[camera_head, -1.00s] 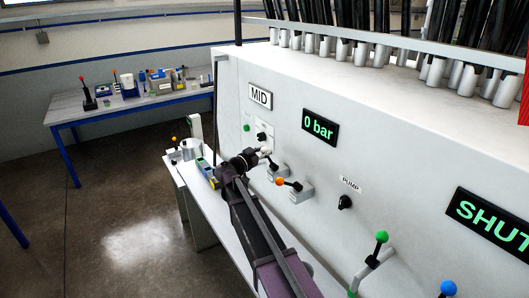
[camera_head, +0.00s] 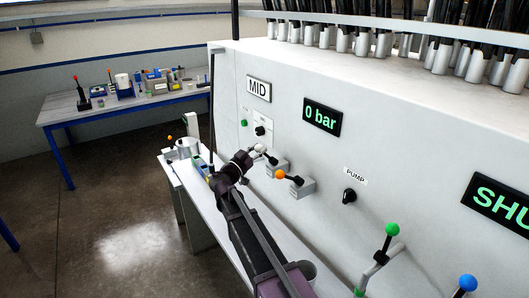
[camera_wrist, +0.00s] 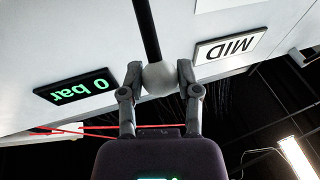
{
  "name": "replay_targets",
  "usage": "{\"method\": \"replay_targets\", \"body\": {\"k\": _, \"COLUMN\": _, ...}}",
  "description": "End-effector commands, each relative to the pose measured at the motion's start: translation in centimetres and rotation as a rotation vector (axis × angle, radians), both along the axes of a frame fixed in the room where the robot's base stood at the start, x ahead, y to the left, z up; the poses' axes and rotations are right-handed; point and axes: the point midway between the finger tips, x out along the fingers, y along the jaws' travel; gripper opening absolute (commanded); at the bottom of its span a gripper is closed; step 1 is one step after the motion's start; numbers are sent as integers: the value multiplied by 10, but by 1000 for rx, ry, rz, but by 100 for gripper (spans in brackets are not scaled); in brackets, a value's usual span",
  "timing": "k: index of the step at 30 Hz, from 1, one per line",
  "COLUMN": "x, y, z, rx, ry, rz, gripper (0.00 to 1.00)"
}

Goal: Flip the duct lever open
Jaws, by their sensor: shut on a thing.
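A lever with a white ball knob (camera_head: 260,148) and a black rod stands out from the grey panel, left of a lever with an orange knob (camera_head: 280,174). My gripper (camera_head: 254,153) is at the white knob. In the wrist view my gripper (camera_wrist: 159,77) has a finger on each side of the pale ball (camera_wrist: 158,78), touching it, with the black rod (camera_wrist: 146,30) running upward from it. I see no label naming the duct lever. The white lever's base is partly hidden by the arm and gripper in the head view.
The panel (camera_head: 420,190) carries a MID sign (camera_head: 258,89), a 0 bar display (camera_head: 321,118), a PUMP knob (camera_head: 349,196) and a partly cut-off SHUT display (camera_head: 500,207). Green (camera_head: 391,229) and blue (camera_head: 467,283) knobs are at lower right. A table (camera_head: 66,116) with tools stands far left.

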Motion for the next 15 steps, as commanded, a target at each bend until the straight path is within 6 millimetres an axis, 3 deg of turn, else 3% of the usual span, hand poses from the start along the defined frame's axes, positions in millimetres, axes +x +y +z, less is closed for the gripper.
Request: {"method": "replay_targets", "body": {"k": 15, "x": -11, "y": 29, "z": -18, "rx": 6, "ry": 1, "rz": 19, "gripper": 0}}
